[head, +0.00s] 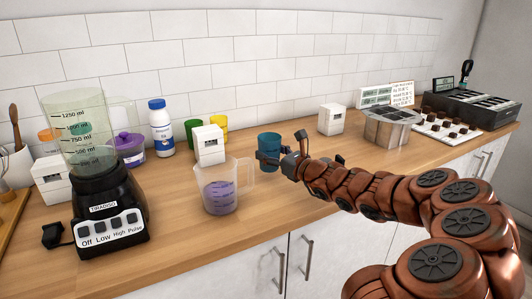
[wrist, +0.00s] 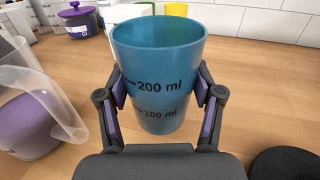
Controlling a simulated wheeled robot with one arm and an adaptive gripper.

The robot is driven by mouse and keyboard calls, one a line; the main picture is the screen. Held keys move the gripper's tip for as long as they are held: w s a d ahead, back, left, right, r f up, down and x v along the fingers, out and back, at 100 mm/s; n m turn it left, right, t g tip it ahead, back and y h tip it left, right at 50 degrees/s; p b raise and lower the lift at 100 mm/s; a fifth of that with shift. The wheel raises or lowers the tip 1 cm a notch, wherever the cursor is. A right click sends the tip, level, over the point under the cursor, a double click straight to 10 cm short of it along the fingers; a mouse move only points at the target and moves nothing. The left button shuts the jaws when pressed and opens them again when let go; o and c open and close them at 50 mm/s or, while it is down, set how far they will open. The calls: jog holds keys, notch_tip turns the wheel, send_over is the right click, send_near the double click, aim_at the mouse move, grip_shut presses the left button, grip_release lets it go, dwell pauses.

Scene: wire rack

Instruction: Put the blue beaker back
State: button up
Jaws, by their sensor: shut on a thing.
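The blue beaker (head: 269,144) is upright over the middle of the wooden counter, just right of the clear jug. My gripper (head: 280,160) reaches it from the right, with a finger on each side. In the wrist view the beaker (wrist: 160,62) sits between the two purple-padded fingers of my gripper (wrist: 161,92), which press on its sides. Its 200 ml and 100 ml marks face the camera. Its inside looks empty. I cannot tell whether its base touches the counter.
A clear jug with purple liquid (head: 220,197) stands close left of the beaker. Green (head: 191,131) and yellow (head: 219,122) cups stand behind, near a white block device (head: 208,145). A blender (head: 105,205) is at left, a metal pot (head: 387,130) at right.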

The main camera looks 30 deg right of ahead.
jog(key=w+d, duration=0.1)
jog(key=w, duration=0.1)
jog(key=w+d, duration=0.1)
jog(key=w, duration=0.1)
jog(key=w+p, duration=0.1)
jog(key=w, duration=0.1)
jog(key=shift+w+d+f, duration=0.3)
jog(key=shift+d+f, duration=0.05)
jog(key=shift+d, duration=0.05)
jog(key=shift+w+f, duration=0.15)
jog(key=shift+f, duration=1.6)
jog(key=shift+f, duration=0.1)
jog(key=o, duration=1.3)
jog(key=shift+o, duration=0.2)
jog(key=shift+d, duration=0.1)
jog(key=s, duration=0.4)
jog(key=s+d, duration=0.1)
jog(key=s, duration=0.3)
jog(key=s+d, duration=0.1)
jog(key=s, duration=0.3)
jog(key=shift+b, duration=0.4)
